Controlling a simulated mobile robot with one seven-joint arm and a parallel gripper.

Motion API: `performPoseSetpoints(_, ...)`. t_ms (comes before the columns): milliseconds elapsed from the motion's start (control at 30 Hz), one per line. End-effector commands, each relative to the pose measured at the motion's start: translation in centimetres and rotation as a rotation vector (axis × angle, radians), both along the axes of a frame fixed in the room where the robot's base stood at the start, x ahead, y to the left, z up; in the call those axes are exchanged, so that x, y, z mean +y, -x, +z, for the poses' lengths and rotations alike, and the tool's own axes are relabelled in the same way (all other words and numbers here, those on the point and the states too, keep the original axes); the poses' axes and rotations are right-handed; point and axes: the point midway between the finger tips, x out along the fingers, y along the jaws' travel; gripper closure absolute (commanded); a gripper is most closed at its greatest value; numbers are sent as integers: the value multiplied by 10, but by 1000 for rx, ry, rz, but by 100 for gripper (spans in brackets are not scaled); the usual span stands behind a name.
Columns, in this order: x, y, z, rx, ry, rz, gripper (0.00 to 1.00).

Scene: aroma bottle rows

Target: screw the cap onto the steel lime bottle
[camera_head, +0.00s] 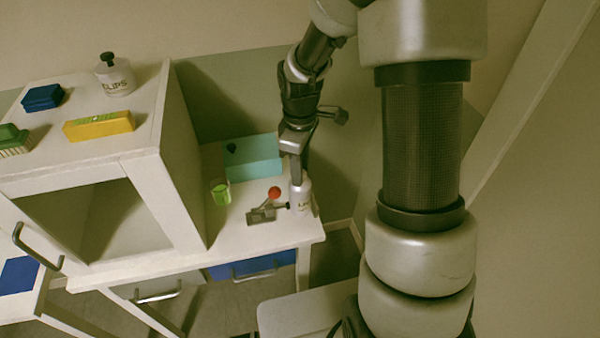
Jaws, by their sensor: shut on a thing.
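A pale steel bottle (303,203) with dark lettering stands near the right end of the low white bench. The lettering is too small to read surely. My gripper (298,180) points down and is shut on the bottle's upper part; its fingers hide the neck. A small grey clamp (262,214) with a red knob (274,193) sits on the bench just left of the bottle, its dark end close to the bottle. I cannot tell whether they touch. A small dark knob-shaped cap (231,147) is on the teal block (262,163) behind.
A glass of green liquid (220,193) stands left of the clamp. A tall white cabinet (180,150) rises at the left, bearing a dark-capped bottle (117,80), a yellow block (99,125), a blue block (42,97) and a green brush (12,140).

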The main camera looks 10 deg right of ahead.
Motion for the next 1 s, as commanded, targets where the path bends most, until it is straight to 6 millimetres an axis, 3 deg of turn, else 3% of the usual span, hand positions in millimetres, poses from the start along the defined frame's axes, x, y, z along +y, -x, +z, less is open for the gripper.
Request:
performPoseSetpoints(200,1,0,-1,-2,1,-448,96)
performPoseSetpoints(400,0,0,0,0,0,-780,96)
performPoseSetpoints(700,0,0,0,0,0,-845,96)
performPoseSetpoints(733,0,0,0,0,0,-845,71)
performPoseSetpoints(800,0,0,0,0,0,-844,59)
performPoseSetpoints(1000,0,0,0,0,0,-843,58)
